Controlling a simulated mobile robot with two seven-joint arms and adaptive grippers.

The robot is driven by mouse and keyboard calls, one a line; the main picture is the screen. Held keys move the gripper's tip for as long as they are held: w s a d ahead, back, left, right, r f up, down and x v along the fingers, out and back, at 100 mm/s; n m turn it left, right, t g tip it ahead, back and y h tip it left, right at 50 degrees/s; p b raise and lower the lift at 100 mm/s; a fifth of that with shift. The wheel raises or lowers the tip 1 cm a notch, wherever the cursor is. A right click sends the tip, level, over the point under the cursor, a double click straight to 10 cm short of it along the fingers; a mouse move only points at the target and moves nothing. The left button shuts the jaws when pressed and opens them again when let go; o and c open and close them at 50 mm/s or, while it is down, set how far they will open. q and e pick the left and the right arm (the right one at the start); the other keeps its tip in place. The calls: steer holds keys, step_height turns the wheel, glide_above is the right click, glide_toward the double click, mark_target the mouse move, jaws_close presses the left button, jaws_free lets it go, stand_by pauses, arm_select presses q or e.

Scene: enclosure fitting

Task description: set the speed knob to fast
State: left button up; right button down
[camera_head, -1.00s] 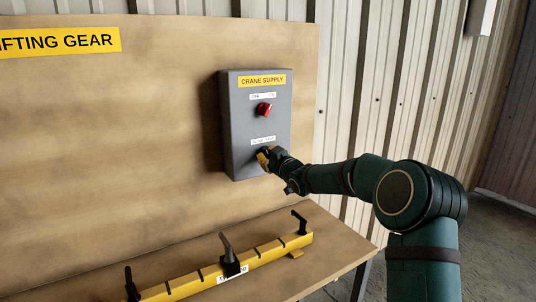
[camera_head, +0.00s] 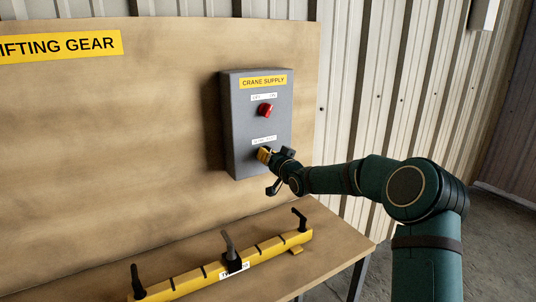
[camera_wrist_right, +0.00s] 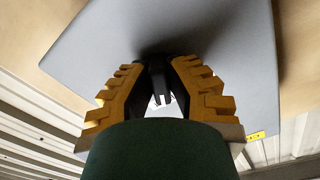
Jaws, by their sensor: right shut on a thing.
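The grey control box (camera_head: 235,125), labelled CRANE SUPPLY, is fixed to the wooden board. Its lower knob, under a small white label (camera_head: 264,141), is mostly hidden by my right gripper (camera_head: 265,154) in the head view. In the right wrist view the black knob (camera_wrist_right: 158,82) stands between the yellow fingers of my right gripper (camera_wrist_right: 157,85), which is shut on it. The label's wording is too small to read, and I cannot tell which mark the knob points at. My left gripper is not in view.
A red switch (camera_head: 265,110) sits above the knob on the same box. A yellow bar (camera_head: 255,262) with several black handles lies on the wooden bench below. A LIFTING GEAR sign (camera_head: 60,45) is on the board. Corrugated wall (camera_head: 380,80) stands behind.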

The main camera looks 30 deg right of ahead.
steer(key=shift+r+m, duration=0.1)
steer(key=shift+m, duration=0.4)
steer(key=c, duration=0.9)
jaws_free()
steer(key=shift+w, duration=0.1)
steer(key=shift+c, duration=0.2)
steer(key=s, duration=1.2)
steer(key=shift+d, duration=0.45)
